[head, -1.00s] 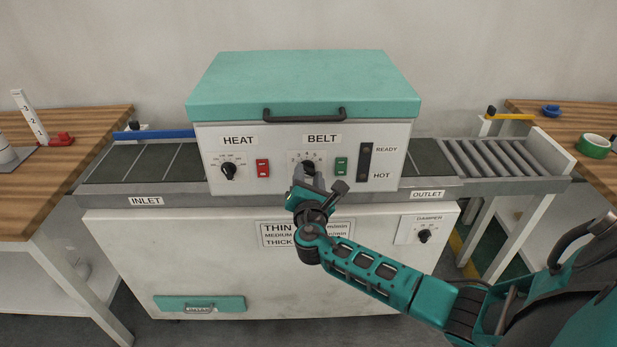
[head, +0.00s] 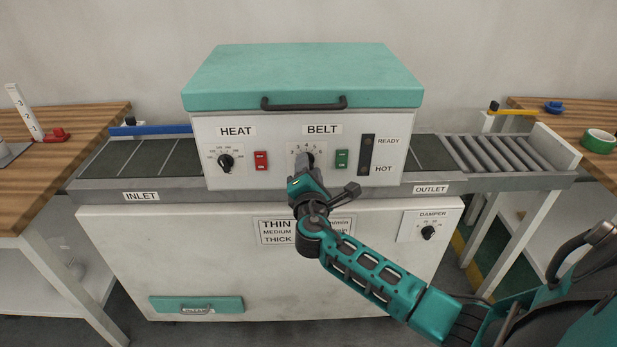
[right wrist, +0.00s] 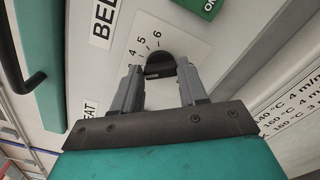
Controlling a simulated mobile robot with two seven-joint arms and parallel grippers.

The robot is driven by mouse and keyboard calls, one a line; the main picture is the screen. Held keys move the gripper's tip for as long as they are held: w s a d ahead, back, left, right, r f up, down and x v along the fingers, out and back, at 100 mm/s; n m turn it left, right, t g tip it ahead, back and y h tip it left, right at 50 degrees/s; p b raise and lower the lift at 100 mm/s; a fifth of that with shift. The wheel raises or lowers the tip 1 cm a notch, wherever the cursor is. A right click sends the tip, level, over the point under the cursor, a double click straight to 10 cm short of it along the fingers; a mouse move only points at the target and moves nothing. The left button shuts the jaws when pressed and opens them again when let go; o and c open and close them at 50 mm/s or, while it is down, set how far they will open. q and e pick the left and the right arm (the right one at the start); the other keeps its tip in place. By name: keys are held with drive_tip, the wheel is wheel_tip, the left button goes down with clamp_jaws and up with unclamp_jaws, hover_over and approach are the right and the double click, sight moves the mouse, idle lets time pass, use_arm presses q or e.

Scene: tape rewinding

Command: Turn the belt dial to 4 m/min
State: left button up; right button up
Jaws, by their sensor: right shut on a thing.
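The belt dial (right wrist: 160,66) is a dark knob on a white scale plate under the BELT label (head: 322,129). My right gripper (head: 305,162) reaches it from below and in front. In the right wrist view, the two grey fingers of my right gripper (right wrist: 160,84) stand on either side of the knob and are shut on it. The numbers 4, 5 and 6 show beside the knob there. The fingers hide part of the knob, and I cannot tell which number it points to. My left gripper is not in view.
The heat dial (head: 225,163), a red switch (head: 261,161) and a green switch (head: 341,160) sit on the same panel. The lid handle (head: 304,103) juts out above. A damper dial (head: 428,232) is lower right. Wooden tables stand at both sides.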

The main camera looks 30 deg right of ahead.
use_arm(q)
drive_tip(key=b, duration=0.1)
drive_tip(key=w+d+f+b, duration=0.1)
drive_tip(key=b, duration=0.1)
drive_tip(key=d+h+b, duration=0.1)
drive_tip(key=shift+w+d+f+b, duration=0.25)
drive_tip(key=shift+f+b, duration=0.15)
use_arm(e)
drive_tip(key=m, duration=0.7)
drive_tip(key=shift+f, duration=0.25)
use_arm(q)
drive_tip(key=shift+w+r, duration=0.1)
use_arm(e)
drive_tip(key=o, duration=1.1)
drive_tip(key=shift+r, duration=0.1)
drive_tip(key=shift+c, duration=0.2)
